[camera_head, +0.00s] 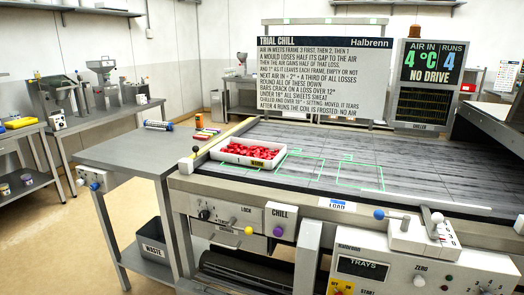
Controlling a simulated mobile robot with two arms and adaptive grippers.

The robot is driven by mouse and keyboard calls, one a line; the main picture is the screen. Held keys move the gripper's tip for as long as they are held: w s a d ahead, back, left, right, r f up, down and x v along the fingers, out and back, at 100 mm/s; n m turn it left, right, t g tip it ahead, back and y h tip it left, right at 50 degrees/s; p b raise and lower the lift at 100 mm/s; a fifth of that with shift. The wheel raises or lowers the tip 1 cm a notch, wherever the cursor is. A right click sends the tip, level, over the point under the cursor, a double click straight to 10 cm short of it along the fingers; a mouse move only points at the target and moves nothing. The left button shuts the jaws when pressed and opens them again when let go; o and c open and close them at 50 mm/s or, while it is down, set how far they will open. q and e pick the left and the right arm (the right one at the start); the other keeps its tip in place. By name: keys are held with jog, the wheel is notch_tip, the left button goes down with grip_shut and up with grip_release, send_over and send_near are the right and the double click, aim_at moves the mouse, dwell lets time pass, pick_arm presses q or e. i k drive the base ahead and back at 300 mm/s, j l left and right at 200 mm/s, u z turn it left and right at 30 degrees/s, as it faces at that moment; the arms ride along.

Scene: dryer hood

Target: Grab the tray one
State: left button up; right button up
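A white tray (233,158) full of red pieces (252,150) sits at the left end of the grey slatted bed of the machine. A small yellow label is on its front wall; I cannot read it clearly. It is the only filled tray I can make out, and no number on it is legible. Green outlines (360,174) are marked on the bed to its right and partly beside it. Neither of my grippers shows in the head view, and nothing is holding the tray.
A grey side table (125,153) stands left of the machine, with a waste bin (152,238) below. A sign board (322,78) and a display reading "NO DRIVE" (428,78) stand behind the bed. Control panels with knobs and levers (420,232) line the front. The middle bed is clear.

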aim_at(261, 155)
jog(key=i+u, duration=0.55)
jog(key=u, duration=0.2)
jog(key=i+l+u, duration=0.2)
jog(key=u, duration=0.15)
jog(key=i+l, duration=0.05)
